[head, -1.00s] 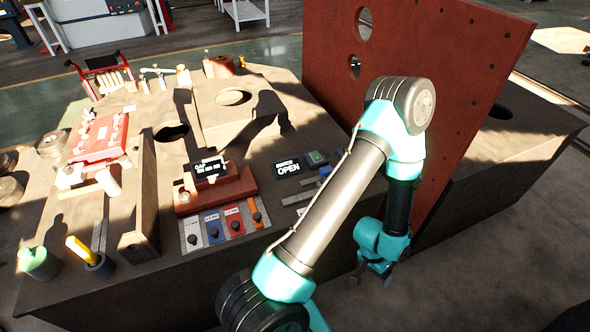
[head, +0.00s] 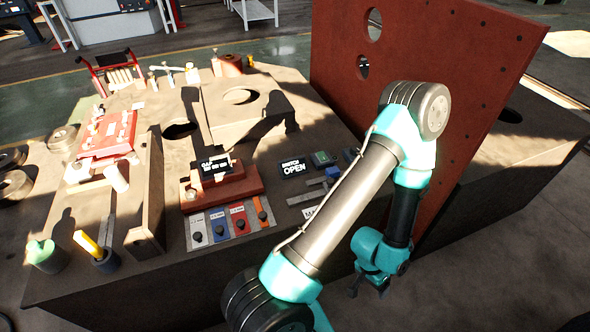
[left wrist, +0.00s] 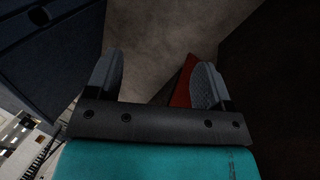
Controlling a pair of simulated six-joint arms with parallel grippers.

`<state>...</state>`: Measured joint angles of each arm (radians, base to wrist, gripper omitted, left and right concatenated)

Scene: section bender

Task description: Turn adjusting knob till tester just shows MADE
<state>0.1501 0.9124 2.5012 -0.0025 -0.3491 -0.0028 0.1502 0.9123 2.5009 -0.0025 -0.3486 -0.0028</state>
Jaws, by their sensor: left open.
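The tester display (head: 293,168) reads "SWITCH OPEN" in the head view, on the bench right of a gap display (head: 215,167) on a red block. A small dark knob-like part (head: 349,155) shows just right of the tester; I cannot tell whether it is the adjusting knob. My left gripper (head: 368,287) hangs low past the bench's front edge, below and right of the tester and apart from it. In the left wrist view its two fingers (left wrist: 158,85) are spread with nothing between them. My right gripper is not in view.
Coloured labelled tiles with black knobs (head: 230,222) lie at the bench's front. A red fixture (head: 108,135), a green cup (head: 45,255) and a yellow-handled tool (head: 90,245) stand at left.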

